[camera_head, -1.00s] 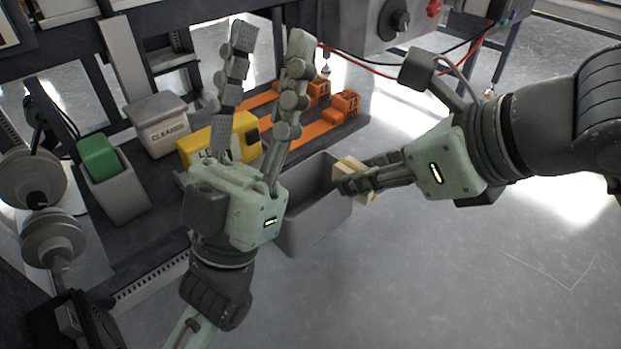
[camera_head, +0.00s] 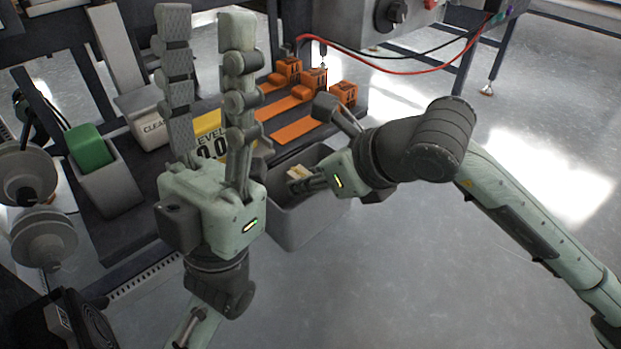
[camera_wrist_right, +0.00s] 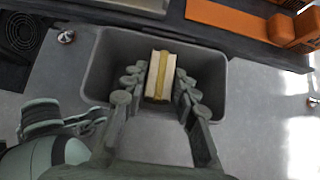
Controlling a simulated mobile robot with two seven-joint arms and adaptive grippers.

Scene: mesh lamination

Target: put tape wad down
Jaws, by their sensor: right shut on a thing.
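The tape wad (camera_wrist_right: 159,76) is a pale block with a yellow-tan band down its middle. My right gripper (camera_wrist_right: 160,88) is shut on it, with a finger on each side, over the open grey bin (camera_wrist_right: 97,70). In the head view the wad (camera_head: 299,172) shows at the right gripper's fingertips (camera_head: 300,183), by the mouth of the bin (camera_head: 305,222). I cannot tell exactly how deep it is in the bin. My left gripper (camera_head: 205,25) points up with its two long fingers spread apart, and nothing is between them.
A yellow level box (camera_head: 209,135), a cleaner box (camera_head: 150,131) and a green item in a grey holder (camera_head: 106,187) stand on the bench left of the bin. Orange blocks (camera_head: 343,93) and strips lie behind it. Open floor (camera_head: 420,270) lies in front and right.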

